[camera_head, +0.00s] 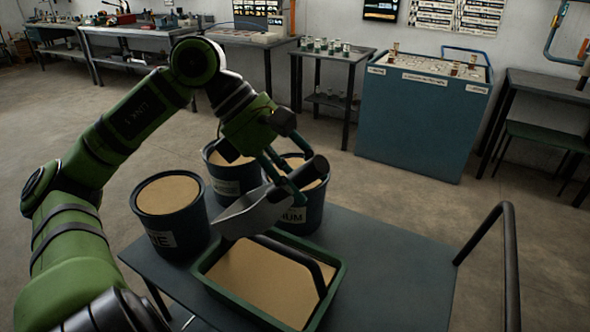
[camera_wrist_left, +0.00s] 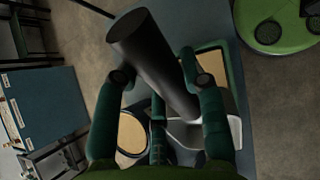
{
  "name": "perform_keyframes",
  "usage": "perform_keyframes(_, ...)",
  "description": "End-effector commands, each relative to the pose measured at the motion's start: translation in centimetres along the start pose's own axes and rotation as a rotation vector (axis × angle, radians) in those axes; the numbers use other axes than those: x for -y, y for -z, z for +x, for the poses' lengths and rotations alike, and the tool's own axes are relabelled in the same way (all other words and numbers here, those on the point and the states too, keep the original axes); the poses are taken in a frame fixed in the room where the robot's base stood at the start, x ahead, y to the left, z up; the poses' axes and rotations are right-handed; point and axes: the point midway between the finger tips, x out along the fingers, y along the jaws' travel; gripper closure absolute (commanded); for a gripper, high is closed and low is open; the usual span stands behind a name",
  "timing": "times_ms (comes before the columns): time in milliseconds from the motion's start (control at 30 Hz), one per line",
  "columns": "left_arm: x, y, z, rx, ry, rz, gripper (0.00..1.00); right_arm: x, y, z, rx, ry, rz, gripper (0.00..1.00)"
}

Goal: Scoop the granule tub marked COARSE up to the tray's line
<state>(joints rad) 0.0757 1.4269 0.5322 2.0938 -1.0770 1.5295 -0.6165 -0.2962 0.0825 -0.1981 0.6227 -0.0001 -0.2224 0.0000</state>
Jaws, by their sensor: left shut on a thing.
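My left gripper (camera_head: 285,170) is shut on the dark handle of a metal scoop (camera_head: 248,213), held tilted above the tray's back edge and in front of the tubs. In the left wrist view the thick handle (camera_wrist_left: 150,62) lies between the fingers. The green tray (camera_head: 210,285) holds a tan layer; its line cannot be made out. The left tub (camera_head: 168,222) has a label ending in "NE". The right tub (camera_head: 312,212) has a label ending in "UM", partly hidden by the scoop and gripper. The back tub (camera_head: 222,184) has a label too small to read. My right gripper is out of view.
The tubs and tray stand on a grey-blue cart top (camera_head: 390,262) with free room at its right. A dark bent bar (camera_head: 295,255) crosses over the tray. A dark rail (camera_head: 508,260) rises at the right. A blue cabinet (camera_head: 420,120) stands behind.

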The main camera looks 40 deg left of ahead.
Motion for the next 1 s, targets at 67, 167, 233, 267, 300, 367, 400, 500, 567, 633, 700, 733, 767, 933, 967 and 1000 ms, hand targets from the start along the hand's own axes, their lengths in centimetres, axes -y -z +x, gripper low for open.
perform_keyframes(67,-0.1,0.1,-0.1,-0.015,-0.01,-0.007,0.98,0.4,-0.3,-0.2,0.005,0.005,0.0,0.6)
perform_keyframes(167,-0.1,0.2,0.3,-0.047,-0.01,-0.004,0.98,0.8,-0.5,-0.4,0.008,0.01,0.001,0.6)
perform_keyframes(233,0.1,0.2,0.8,-0.075,-0.009,0.003,0.98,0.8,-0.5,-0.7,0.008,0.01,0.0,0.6)
perform_keyframes(267,0.1,0.2,1.1,-0.09,-0.009,0.006,0.98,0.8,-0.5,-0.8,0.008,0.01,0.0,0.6)
perform_keyframes(300,0.2,0.3,1.4,-0.109,-0.009,0.01,0.98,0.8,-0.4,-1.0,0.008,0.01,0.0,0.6)
perform_keyframes(367,0.4,0.4,2.0,-0.141,-0.009,0.018,0.98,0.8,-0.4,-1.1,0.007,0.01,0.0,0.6)
perform_keyframes(400,0.4,0.5,2.4,-0.163,-0.011,0.022,0.98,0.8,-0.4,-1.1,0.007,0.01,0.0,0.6)
perform_keyframes(500,0.6,0.6,3.3,-0.213,-0.01,0.033,0.98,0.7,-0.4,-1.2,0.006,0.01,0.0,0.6)
perform_keyframes(567,0.8,0.6,3.9,-0.242,-0.009,0.041,0.98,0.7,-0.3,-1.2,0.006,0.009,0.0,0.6)
perform_keyframes(633,0.8,0.9,4.6,-0.278,-0.013,0.048,0.98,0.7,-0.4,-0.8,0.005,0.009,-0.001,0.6)
perform_keyframes(700,1.0,0.9,5.2,-0.313,-0.014,0.055,0.98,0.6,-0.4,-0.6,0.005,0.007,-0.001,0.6)
perform_keyframes(733,1.1,0.9,5.5,-0.328,-0.013,0.059,0.98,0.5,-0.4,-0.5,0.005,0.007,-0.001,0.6)
perform_keyframes(767,1.1,0.9,5.8,-0.341,-0.013,0.063,0.98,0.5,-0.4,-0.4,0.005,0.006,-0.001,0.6)
perform_keyframes(933,1.4,1.2,7.3,-0.427,-0.016,0.08,0.98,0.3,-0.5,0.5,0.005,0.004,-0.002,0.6)
perform_keyframes(967,1.5,1.2,7.6,-0.442,-0.016,0.084,0.98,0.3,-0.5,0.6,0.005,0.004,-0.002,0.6)
perform_keyframes(1000,1.6,1.2,8.0,-0.461,-0.017,0.089,0.98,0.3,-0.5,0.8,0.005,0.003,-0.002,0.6)
